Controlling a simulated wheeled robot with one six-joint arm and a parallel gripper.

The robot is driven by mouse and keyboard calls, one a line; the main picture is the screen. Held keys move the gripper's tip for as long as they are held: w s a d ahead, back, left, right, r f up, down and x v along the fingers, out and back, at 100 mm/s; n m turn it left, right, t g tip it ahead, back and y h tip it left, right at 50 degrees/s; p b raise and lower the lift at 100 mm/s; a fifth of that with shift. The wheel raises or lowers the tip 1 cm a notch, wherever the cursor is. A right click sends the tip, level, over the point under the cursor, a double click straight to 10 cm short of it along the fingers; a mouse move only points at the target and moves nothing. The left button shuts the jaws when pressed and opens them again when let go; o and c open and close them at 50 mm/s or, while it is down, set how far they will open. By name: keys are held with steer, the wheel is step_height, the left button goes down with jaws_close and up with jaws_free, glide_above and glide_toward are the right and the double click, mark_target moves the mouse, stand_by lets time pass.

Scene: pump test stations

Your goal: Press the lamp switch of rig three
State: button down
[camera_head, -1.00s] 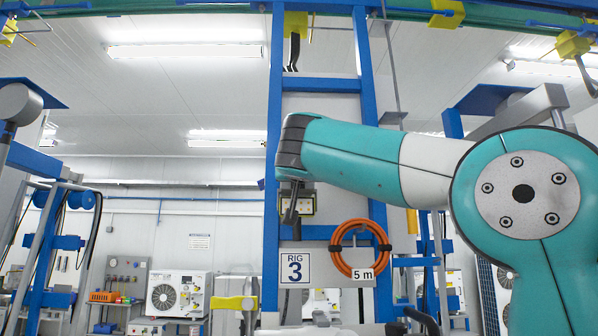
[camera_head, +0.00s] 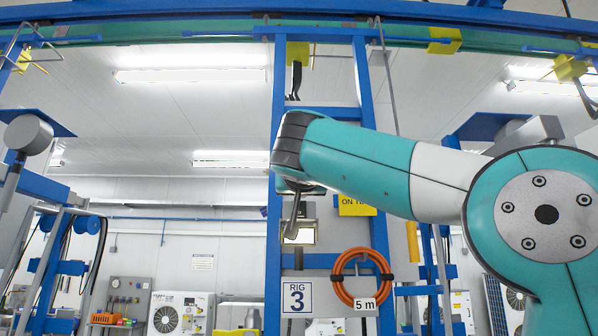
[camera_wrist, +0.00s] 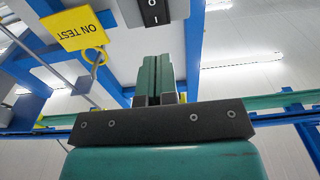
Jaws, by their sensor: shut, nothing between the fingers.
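The black rocker switch (camera_wrist: 153,12), marked I and O, shows at the top edge of the wrist view, on a pale panel. It is partly cut off there, and I cannot make it out in the head view. My gripper (camera_head: 291,234) is shut and empty, in front of the rig three frame (camera_head: 366,80). In the wrist view its fingers (camera_wrist: 160,58) point towards the switch; I cannot tell whether they touch it. A yellow-rimmed lamp box (camera_head: 306,236) with a bright face sits just behind the gripper. The RIG 3 sign (camera_head: 297,297) is below it.
A yellow ON TEST tag (camera_head: 356,206) hangs right of the gripper, partly behind my arm; it also shows in the wrist view (camera_wrist: 75,29). An orange hose coil (camera_head: 339,279) hangs lower right. Blue uprights flank the panel. Open space lies left of the rig.

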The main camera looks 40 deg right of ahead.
steer(key=r+b+v, duration=0.1)
steer(key=v, duration=0.8)
steer(key=shift+r, duration=0.2)
steer(key=w+a+f+n+y+b, duration=0.1)
steer(key=w+a+f+n+y, duration=0.25)
steer(key=f, duration=0.25)
steer(key=w+a+f+n+y+b, duration=0.1)
steer(key=w+a+f+n+y, duration=0.2)
steer(key=f, duration=0.4)
steer(key=w+a+f+n+y+b, duration=0.1)
steer(key=a+f+n+y+b, duration=0.1)
steer(key=a+f+n, duration=0.3)
steer(key=s+a+f+g+y+b, duration=0.1)
steer(key=s+a+f+g+y, duration=0.15)
steer(key=f, duration=0.75)
steer(key=s+a+f+g+y, duration=0.1)
steer(key=s+f+g, duration=0.15)
steer(key=f, duration=0.75)
steer(key=s+a+f+n+g+y+b, duration=0.2)
steer(key=s+f+g, duration=0.8)
steer(key=s+f, duration=0.9)
steer(key=shift+s+a+f+n+y, duration=0.25)
steer(key=shift+s+a+n+y, duration=0.15)
steer(key=shift+s+a, duration=0.25)
steer(key=shift+d, duration=0.15)
